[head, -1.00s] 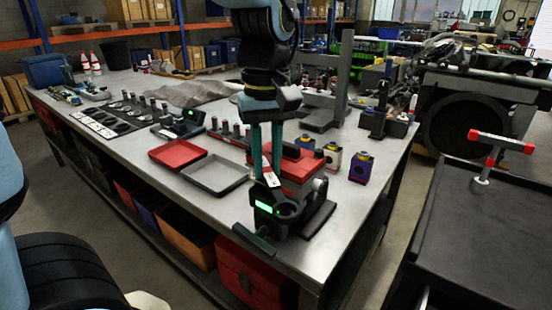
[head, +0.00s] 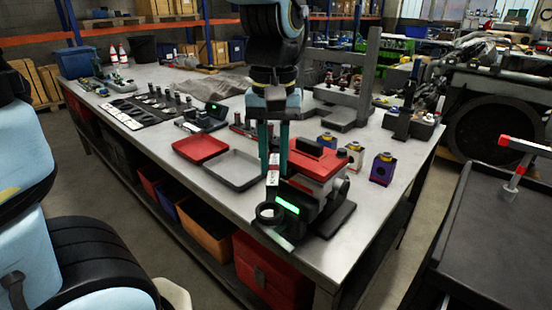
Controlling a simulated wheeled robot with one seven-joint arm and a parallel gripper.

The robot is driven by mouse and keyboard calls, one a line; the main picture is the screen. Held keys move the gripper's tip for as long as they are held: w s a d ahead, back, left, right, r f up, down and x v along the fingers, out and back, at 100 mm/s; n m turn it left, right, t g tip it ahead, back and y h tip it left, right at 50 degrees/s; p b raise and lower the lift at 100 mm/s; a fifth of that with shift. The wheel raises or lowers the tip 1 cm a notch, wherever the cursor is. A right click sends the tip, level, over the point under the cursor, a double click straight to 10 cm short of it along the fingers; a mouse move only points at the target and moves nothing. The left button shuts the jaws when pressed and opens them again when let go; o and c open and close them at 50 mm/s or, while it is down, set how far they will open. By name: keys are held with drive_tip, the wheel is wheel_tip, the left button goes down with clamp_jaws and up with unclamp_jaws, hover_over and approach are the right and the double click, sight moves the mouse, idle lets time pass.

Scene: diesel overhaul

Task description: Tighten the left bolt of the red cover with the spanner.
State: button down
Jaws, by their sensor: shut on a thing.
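The red cover (head: 320,164) sits on a grey block near the front corner of the workbench (head: 190,148). My gripper (head: 274,176), with two long teal fingers, points down at the cover's left side. It is shut on a dark tool, seemingly the spanner (head: 286,206), with a green lit display and a red-and-white marked part between the fingers. A dark ring (head: 268,213) shows beside the display, in front of the block. The left bolt is hidden behind the fingers and tool, and I cannot tell whether the tool sits on it.
A red tray (head: 200,149) and a grey tray (head: 234,168) lie left of the cover. A grey stand (head: 366,75) rises behind. A dark cart (head: 490,235) with a red-and-white tool (head: 522,150) is at the right.

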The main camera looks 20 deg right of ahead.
drive_tip(key=shift+r+p, duration=0.9)
drive_tip(key=shift+r, duration=0.05)
drive_tip(key=d+n, duration=0.2)
drive_tip(key=shift+s+d+f+n+p, duration=0.15)
drive_tip(key=shift+s+n+p, duration=0.15)
drive_tip(key=shift+p, duration=0.05)
drive_tip(key=shift+d+n+p, duration=0.5)
drive_tip(key=shift+d+n, duration=0.65)
drive_tip(key=shift+n, duration=0.15)
drive_tip(key=shift+w+d+n+p, duration=0.15)
drive_tip(key=shift+d+n+p, duration=0.3)
drive_tip(key=shift+d+n, duration=0.75)
drive_tip(key=shift+a, duration=0.1)
